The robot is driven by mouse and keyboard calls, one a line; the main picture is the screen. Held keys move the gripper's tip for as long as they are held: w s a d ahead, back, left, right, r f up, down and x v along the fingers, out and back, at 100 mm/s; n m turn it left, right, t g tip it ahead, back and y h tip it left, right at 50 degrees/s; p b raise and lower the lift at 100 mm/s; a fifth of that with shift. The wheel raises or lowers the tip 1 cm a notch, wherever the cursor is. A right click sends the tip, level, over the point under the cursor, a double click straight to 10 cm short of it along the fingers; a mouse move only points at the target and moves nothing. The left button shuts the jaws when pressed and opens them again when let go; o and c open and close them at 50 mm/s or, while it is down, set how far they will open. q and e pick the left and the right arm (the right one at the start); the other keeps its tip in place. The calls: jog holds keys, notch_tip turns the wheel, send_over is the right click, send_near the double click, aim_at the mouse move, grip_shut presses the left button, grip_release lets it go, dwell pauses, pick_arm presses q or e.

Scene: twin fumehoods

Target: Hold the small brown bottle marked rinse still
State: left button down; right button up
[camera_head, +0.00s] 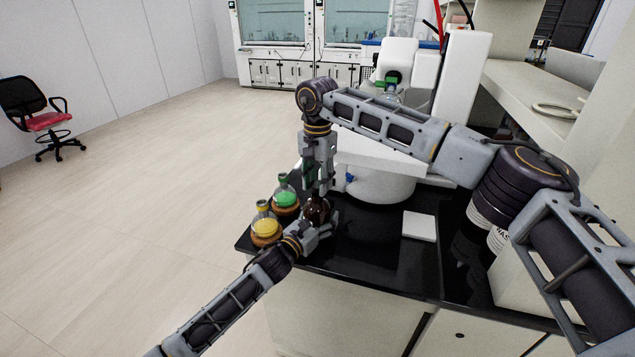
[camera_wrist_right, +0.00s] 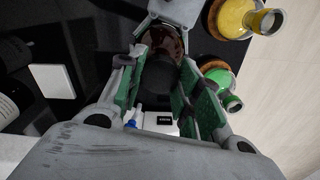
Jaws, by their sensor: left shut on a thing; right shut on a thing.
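The small brown bottle (camera_head: 316,208) stands near the front left edge of the black bench; no marking on it is readable. My left gripper (camera_head: 324,222) is low against the bottle and shut on its body, hiding its lower part. My right gripper (camera_head: 319,190) points down from above, shut on the bottle's dark cap. In the right wrist view, the brown glass (camera_wrist_right: 163,40) shows behind the black cap (camera_wrist_right: 159,78), which lies between the green-padded fingers of my right gripper (camera_wrist_right: 160,85). Part of my left gripper (camera_wrist_right: 175,9) shows beyond the bottle.
A yellow flask (camera_head: 265,227) and a green flask (camera_head: 285,198) sit on cork rings close left of the bottle. A white round-based apparatus (camera_head: 378,184) stands behind right. A white square pad (camera_head: 419,226) lies on the bench (camera_head: 375,250), with bare surface around it.

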aim_at(317, 184)
jog(key=shift+r, duration=1.85)
pick_arm(q)
jog(key=shift+c, duration=0.6)
grip_release()
jog(key=shift+a, duration=0.1)
jog(key=shift+v, duration=6)
